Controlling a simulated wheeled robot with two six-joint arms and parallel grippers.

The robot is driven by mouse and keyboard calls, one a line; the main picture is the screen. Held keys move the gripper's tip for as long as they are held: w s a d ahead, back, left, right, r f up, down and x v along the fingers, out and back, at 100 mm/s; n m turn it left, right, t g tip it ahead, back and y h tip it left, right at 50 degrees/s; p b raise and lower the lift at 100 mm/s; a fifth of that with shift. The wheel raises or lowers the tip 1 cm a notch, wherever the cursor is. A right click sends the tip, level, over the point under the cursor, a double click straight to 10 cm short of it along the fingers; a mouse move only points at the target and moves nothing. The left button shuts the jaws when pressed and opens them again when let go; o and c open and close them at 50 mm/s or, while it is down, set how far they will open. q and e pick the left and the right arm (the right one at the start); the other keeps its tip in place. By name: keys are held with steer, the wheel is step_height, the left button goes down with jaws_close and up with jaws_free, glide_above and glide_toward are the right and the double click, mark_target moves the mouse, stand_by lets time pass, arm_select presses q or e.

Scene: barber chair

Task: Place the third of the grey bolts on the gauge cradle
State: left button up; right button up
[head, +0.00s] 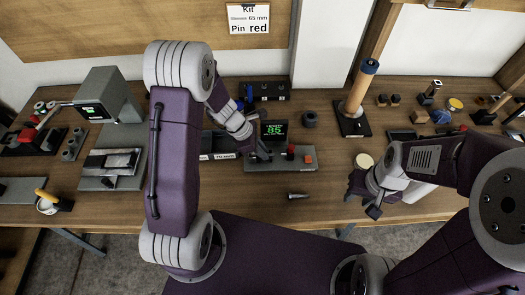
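The length gauge has a dark screen (274,130) with a green 85, above a grey base (258,166). My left gripper (261,154) is low over the left part of this base, in front of the screen. Its fingers are small and dark, so I cannot tell whether they are shut or hold a bolt. The cradle is partly hidden by this gripper. One grey bolt (298,195) lies on the bare table in front of the gauge. My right gripper (361,203) is open and empty over the table's front edge, right of this bolt.
A wooden post on a dark base (353,126) stands right of the gauge. A round cream piece (364,160) is near my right gripper. Table around the loose bolt is clear.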

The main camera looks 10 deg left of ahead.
arm_select(q)
steer(key=shift+o, duration=0.9)
steer(key=shift+r, duration=0.2)
steer(key=p+v, duration=0.3)
steer(key=v, duration=0.8)
steer(key=s+m+y, duration=0.2)
steer(key=s+m, duration=0.4)
steer(key=m, duration=0.4)
steer(key=s+a+r+m+y, duration=0.1)
steer(key=s+m+y, duration=0.2)
steer(key=m, duration=0.8)
steer(key=s, duration=0.2)
steer(key=shift+s, duration=0.35)
